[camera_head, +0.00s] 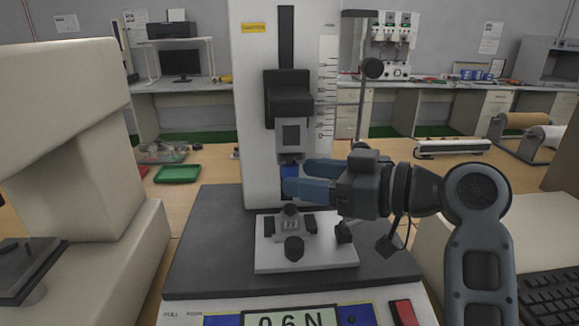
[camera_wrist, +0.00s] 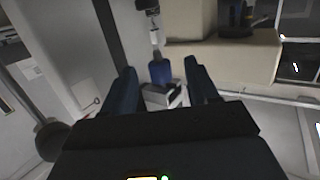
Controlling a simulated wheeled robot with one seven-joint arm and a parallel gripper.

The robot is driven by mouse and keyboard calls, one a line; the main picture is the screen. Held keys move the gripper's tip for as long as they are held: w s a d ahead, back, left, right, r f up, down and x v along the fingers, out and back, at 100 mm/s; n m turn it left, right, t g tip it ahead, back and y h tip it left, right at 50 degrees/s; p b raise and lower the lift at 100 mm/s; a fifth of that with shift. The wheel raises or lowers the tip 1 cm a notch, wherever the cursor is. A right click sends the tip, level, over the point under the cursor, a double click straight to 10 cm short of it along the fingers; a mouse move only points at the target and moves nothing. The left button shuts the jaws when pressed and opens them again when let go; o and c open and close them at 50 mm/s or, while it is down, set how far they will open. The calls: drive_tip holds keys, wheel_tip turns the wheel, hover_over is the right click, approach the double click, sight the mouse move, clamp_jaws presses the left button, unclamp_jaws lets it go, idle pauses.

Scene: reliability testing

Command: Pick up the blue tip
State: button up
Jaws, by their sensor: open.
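The blue tip (camera_head: 290,169) hangs below the dark sliding head on the column of the testing machine. Its lower part is hidden by my fingers in the head view. My gripper (camera_head: 297,176) reaches in from the right with its two blue fingers open. In the wrist view the blue tip (camera_wrist: 160,73) lies between the two spread fingers, near their ends, with a gap showing on each side. I cannot tell exactly how deep it sits between them. Nothing is held.
The testing machine's dark base (camera_head: 210,250) carries a light plate (camera_head: 268,262) with a small clamp fixture (camera_head: 291,225) below my gripper. A thin rod stands beside the column, close behind my gripper. A bulky beige machine (camera_head: 70,130) fills the left, and a green tray (camera_head: 177,174) lies behind.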

sight(298, 173)
drive_tip(key=x, duration=0.3)
drive_tip(key=p+x, duration=0.1)
drive_tip(key=shift+w+a+r, duration=0.2)
drive_tip(key=shift+r, duration=0.05)
drive_tip(key=shift+w+a+f, duration=0.2)
drive_tip(key=shift+w+a, duration=0.15)
drive_tip(key=shift+a, duration=0.05)
drive_tip(key=shift+c, duration=0.3)
drive_tip(key=c, duration=1)
